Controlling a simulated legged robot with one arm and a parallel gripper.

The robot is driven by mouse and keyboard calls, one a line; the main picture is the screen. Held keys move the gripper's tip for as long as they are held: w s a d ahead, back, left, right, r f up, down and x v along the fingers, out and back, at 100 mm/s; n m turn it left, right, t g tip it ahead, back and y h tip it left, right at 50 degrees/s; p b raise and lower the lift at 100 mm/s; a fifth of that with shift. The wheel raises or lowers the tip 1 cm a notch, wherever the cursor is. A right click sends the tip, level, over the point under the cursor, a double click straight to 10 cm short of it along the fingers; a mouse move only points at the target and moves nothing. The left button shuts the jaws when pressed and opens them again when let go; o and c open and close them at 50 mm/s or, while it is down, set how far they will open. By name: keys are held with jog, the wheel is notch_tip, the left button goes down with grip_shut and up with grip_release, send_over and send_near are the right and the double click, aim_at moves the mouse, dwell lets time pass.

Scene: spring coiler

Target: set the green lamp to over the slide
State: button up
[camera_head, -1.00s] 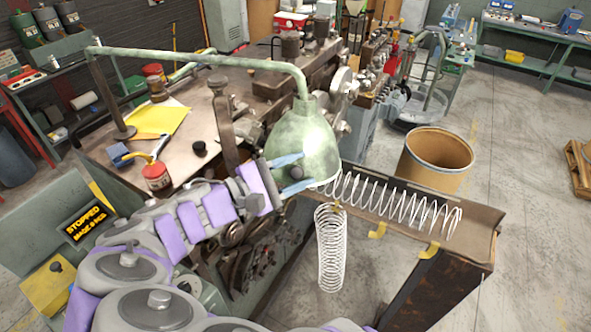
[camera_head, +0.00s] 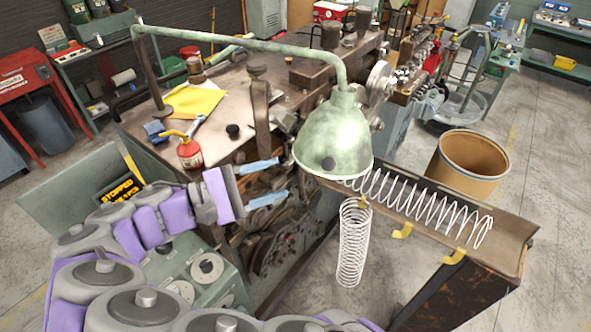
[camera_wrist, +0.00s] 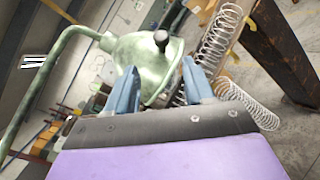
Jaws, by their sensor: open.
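The green lamp (camera_head: 334,135) has a bell shade on a long bent green arm, and its shade hangs over the near end of the slide. A dark knob (camera_head: 328,164) sits on the shade's front. The slide (camera_head: 512,241) is a brown trough running right, with a white coil spring (camera_head: 430,205) lying in it. My gripper (camera_head: 272,181) is open and empty, with blue fingers left of and below the shade, apart from it. In the wrist view the lamp shade (camera_wrist: 145,65) and knob (camera_wrist: 161,38) lie beyond the open fingers (camera_wrist: 160,88).
A second coil spring (camera_head: 354,243) hangs from a yellow hook on the slide's near side. A brown drum (camera_head: 468,165) stands behind the slide. A red oil can (camera_head: 190,152) and yellow cloth (camera_head: 195,101) are on the bench.

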jog(key=shift+p+v, duration=1.35)
jog(key=shift+v, duration=1.2)
jog(key=shift+d, duration=0.1)
jog(key=s+d+f+m+g+y+b, duration=0.2)
jog(key=d+m+g, duration=0.1)
jog(key=d, duration=0.6)
jog(key=s+d+f+m+g+y+b, duration=0.1)
jog(key=d+f+m+g+y+b, duration=0.2)
jog(key=d, duration=0.6)
jog(key=s+d+f+m+g+y+b, duration=0.15)
jog(key=d+g, duration=0.25)
jog(key=d, duration=0.4)
jog(key=s+f+m+y+b, duration=0.6)
jog(key=s+f+y, duration=0.4)
jog(key=s+f, duration=0.3)
jog(key=s+a, duration=0.1)
jog(key=s, duration=0.1)
jog(key=shift+s+f+t, duration=0.25)
jog(key=shift+s+t, duration=0.1)
jog(key=shift+t, duration=0.05)
